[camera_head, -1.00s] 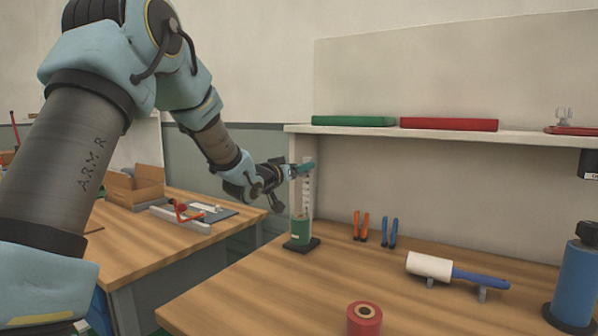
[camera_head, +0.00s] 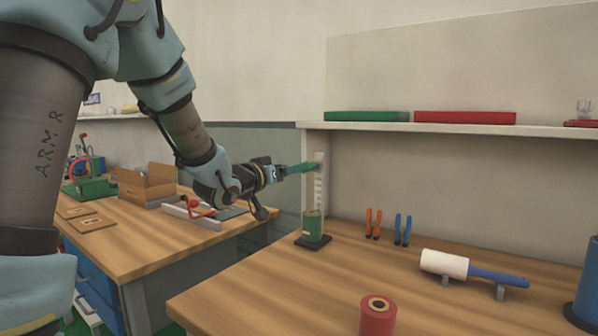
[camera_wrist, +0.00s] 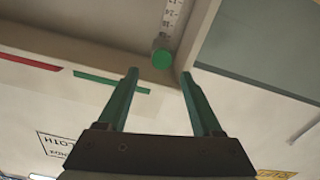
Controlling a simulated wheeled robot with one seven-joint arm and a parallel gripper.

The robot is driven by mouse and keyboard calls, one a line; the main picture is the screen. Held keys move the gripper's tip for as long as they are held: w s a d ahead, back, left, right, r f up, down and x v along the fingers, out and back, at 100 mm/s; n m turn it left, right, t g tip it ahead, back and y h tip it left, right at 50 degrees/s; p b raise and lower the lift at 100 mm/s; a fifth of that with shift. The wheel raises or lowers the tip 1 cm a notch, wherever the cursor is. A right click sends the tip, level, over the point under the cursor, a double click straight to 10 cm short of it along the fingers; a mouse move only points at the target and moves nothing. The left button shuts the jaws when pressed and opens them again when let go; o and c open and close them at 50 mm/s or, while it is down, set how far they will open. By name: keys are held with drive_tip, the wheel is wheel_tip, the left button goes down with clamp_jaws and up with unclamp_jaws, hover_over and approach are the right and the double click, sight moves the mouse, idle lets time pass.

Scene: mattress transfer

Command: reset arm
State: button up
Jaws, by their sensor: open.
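My gripper (camera_head: 300,168) is at the end of my arm, above the wooden workbench and near the left end of its shelf unit. In the wrist view its two green fingers (camera_wrist: 158,100) stand apart with nothing between them. A green cylinder on a dark base (camera_head: 312,226) stands on the bench below my gripper. A white strip with markings (camera_head: 319,190) rises behind the cylinder. In the wrist view a round green end (camera_wrist: 162,59) shows beyond the fingertips, with the marked strip (camera_wrist: 172,18) above it.
The shelf (camera_head: 460,129) holds a green slab (camera_head: 366,117) and a red slab (camera_head: 465,117). Orange pliers (camera_head: 373,224), blue pliers (camera_head: 403,230), a lint roller (camera_head: 445,263) and a red roll (camera_head: 377,318) are on the bench. A second table (camera_head: 130,240) with a cardboard box (camera_head: 148,187) stands left.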

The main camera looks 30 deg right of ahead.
drive_tip(key=shift+s+a, duration=0.15)
drive_tip(key=shift+a, duration=0.1)
idle(0.3)
drive_tip(key=w+a+f+n+y+p, duration=0.1)
drive_tip(key=a+f+n+y+p, duration=0.15)
drive_tip(key=a+f+y, duration=0.65)
drive_tip(key=w+a+f+n+y+p, duration=0.1)
drive_tip(key=a+f+n+y, duration=0.15)
drive_tip(key=a, duration=1.25)
drive_tip(key=s+a+f+n+g+y+p, duration=0.1)
drive_tip(key=s+a+f+n+g+y, duration=0.1)
drive_tip(key=s+a, duration=0.5)
drive_tip(key=s+a+f+n+g+y, duration=0.1)
drive_tip(key=s+a+g, duration=0.4)
drive_tip(key=s, duration=0.5)
wheel_tip(320, 180, down, 2)
drive_tip(key=shift+s+a+f+n+y+p, duration=0.15)
drive_tip(key=shift+s+a+n+y+p, duration=0.35)
drive_tip(key=shift+a, duration=0.55)
